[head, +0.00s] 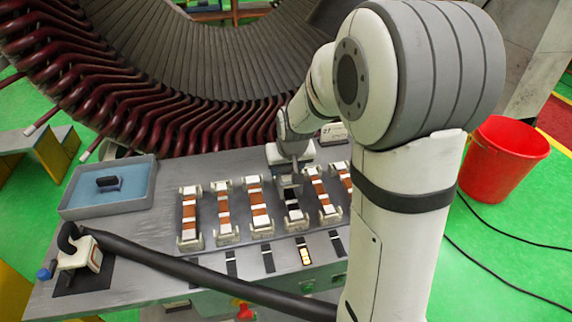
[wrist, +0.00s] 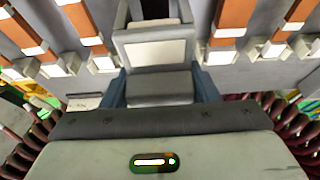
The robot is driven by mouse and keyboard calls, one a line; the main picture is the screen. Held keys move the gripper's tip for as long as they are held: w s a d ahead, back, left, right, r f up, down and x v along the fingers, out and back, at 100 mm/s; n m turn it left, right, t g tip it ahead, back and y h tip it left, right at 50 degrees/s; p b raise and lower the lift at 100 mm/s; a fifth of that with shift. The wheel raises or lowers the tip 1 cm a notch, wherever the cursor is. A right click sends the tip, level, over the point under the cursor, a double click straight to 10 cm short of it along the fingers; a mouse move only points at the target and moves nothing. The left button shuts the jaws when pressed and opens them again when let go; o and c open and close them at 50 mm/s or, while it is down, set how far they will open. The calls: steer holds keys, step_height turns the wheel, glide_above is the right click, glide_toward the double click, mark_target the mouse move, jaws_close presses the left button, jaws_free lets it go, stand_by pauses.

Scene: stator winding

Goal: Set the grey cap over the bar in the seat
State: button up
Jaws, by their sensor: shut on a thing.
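The grey cap (wrist: 157,88) is held between the two blue-grey fingers of my gripper (wrist: 160,75) in the wrist view. In the head view my gripper (head: 290,168) points down at the back end of a seat in the row, with the cap (head: 290,182) below it.
Copper-coloured bars with pale ends (head: 225,208) stand close on both sides. A blue-lined tray (head: 150,190) with a dark block (head: 108,183) is at left. A lit label (head: 305,256) is on the bench front. A red bucket (head: 502,160) stands at right.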

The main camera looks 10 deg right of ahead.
mark_target(289, 175)
steer(key=shift+s, duration=0.2)
steer(key=shift+f, duration=0.15)
steer(key=shift+f+b, duration=2)
steer(key=shift+f, duration=0.25)
steer(key=shift+f+b, duration=0.35)
steer(key=shift+b, duration=0.25)
steer(key=o, duration=1.1)
steer(key=shift+v, duration=3.9)
